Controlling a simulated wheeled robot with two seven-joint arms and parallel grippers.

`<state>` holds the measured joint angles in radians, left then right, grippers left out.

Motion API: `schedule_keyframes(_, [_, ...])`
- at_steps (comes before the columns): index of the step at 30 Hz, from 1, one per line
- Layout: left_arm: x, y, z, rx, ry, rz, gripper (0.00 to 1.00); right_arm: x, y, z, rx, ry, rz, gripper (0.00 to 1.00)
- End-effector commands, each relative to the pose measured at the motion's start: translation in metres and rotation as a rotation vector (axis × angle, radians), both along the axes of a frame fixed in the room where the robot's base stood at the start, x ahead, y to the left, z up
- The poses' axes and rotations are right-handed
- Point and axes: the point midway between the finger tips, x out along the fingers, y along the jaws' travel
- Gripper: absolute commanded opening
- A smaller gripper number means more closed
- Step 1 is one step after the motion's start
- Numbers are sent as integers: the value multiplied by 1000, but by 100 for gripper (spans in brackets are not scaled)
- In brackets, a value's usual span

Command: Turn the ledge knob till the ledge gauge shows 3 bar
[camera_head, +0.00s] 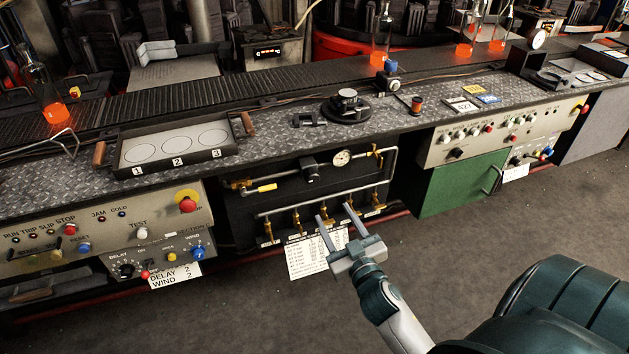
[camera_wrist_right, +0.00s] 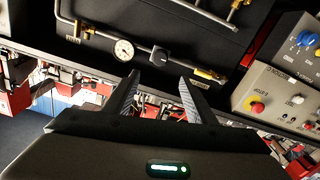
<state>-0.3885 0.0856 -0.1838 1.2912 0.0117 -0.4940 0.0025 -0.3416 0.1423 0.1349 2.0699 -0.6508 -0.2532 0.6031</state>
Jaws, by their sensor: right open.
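A round white-faced gauge (camera_head: 342,158) sits on the upper pipe of the dark recessed panel under the worktop. A black knob (camera_head: 309,166) is on the same pipe to its left. Both also show in the right wrist view, the gauge (camera_wrist_right: 124,49) and the knob (camera_wrist_right: 159,56); the dial is too small to read surely. My right gripper (camera_head: 334,212) is open and empty, in front of the panel's lower valves. In the wrist view the knob appears just beyond and between its fingertips (camera_wrist_right: 159,76), apart from them. My left gripper is not in view.
Several brass valves line the lower pipe, above a white chart (camera_head: 310,255). A yellow-handled valve (camera_head: 261,189) is left of the knob. Another gauge (camera_head: 537,38) stands on the worktop at right. Control panels (camera_head: 90,240) flank the recess; open floor lies in front.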

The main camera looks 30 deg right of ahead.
Motion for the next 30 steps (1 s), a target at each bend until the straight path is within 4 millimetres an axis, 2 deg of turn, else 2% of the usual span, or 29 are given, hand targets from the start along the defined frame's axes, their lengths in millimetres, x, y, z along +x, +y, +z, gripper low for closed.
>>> schedule_keyframes(8, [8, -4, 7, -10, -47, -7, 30, 47, -11, 3, -3, -2, 1, 51])
schedule_keyframes(21, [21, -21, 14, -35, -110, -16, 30, 121, -29, 2, -2, -2, -1, 51])
schedule_keyframes(30, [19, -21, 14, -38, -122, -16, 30, 144, -35, 1, -2, 0, 0, 51])
